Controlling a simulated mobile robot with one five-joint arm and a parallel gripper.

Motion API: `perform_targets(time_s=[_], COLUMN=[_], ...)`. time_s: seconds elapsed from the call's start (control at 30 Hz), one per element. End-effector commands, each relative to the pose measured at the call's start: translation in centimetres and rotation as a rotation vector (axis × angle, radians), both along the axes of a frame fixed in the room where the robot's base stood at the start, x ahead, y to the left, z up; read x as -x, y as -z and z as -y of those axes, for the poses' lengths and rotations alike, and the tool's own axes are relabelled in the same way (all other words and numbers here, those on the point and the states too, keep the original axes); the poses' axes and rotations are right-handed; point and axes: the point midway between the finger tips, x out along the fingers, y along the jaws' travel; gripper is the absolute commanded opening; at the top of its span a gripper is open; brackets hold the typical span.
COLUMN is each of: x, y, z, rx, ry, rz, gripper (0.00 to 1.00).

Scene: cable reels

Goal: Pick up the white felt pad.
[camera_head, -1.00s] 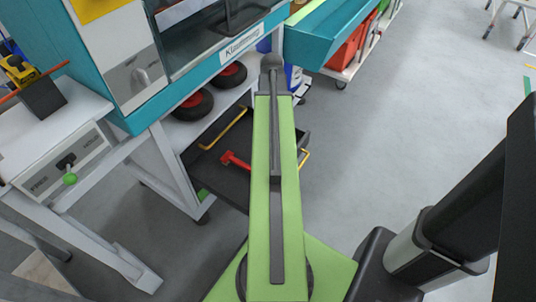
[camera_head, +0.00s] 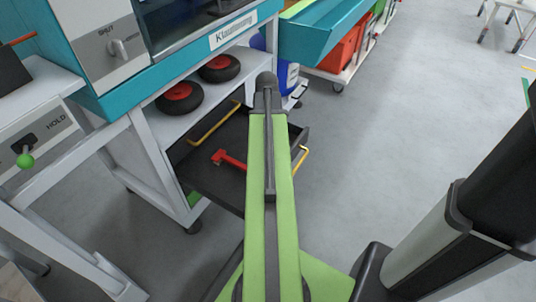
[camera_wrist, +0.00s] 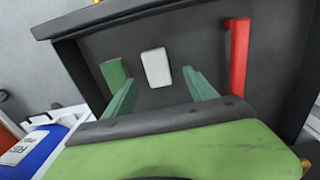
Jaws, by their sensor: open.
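The white felt pad (camera_wrist: 156,68) is a small pale rounded rectangle. It lies on the dark tray (camera_wrist: 196,35) in the wrist view, near the tray's middle. My gripper (camera_wrist: 155,80) is open, with one green finger on each side of the pad in the picture. The pad appears between and slightly beyond the fingertips, and no contact shows. How high the fingers are above the tray is hard to tell. In the head view my green arm covers part of the dark tray (camera_head: 208,160), and neither the pad nor the fingers can be seen there.
A red tool (camera_wrist: 238,55) lies in the tray right of the fingers; it also shows in the head view (camera_head: 229,159). Black wheels with red hubs (camera_head: 181,97) sit on the shelf above. Open floor (camera_head: 400,130) lies to the right.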

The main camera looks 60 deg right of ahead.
Motion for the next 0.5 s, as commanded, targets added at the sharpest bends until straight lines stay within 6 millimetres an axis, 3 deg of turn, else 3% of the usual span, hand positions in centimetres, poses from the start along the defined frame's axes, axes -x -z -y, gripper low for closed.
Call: perform_targets(time_s=[0.33,0.5], x=[0.2,0.2], y=[5.1,5.1], z=[0.5,0.5], rx=[0.000,0.000], ry=[0.000,0.001], rz=[0.000,0.000], gripper=[0.65,0.65])
